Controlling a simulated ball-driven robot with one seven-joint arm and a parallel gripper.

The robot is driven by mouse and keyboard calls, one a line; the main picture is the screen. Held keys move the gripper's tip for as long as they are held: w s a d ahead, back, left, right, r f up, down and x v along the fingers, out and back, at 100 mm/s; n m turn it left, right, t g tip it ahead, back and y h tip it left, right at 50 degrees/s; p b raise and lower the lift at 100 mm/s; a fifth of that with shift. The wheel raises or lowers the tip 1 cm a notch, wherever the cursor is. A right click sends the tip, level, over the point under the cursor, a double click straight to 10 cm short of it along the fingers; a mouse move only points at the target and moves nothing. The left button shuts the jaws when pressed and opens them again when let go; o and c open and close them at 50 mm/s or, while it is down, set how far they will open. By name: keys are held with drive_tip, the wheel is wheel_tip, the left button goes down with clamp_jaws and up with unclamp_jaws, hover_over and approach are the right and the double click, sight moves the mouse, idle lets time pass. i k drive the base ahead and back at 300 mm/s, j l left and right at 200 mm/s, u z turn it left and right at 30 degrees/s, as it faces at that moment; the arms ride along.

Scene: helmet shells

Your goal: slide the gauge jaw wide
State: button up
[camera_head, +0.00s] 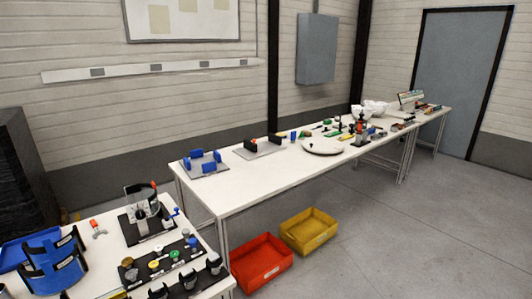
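On the long white table (290,175), a grey plate (264,150) carries a dark block with an orange-red spot at its left (251,143) and another dark block at its right (275,138). It looks like a gauge with two jaws, but I cannot be sure at this size. The two blocks stand apart with bare plate between them. My gripper is not in view.
A nearer table at lower left holds a black-based fixture (145,222), black racks (170,262) and blue shells (55,262). A red bin (262,264) and a yellow bin (308,231) stand on the floor before the long table. A round white disc (322,146) lies farther right. Floor at right is clear.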

sight(250, 145)
drive_tip(key=i, duration=1.85)
drive_tip(key=i+u, duration=0.1)
drive_tip(key=i, duration=0.8)
drive_tip(key=i+l, duration=0.15)
drive_tip(key=i, duration=0.8)
drive_tip(key=i+l+u, duration=0.1)
drive_tip(key=i, duration=0.8)
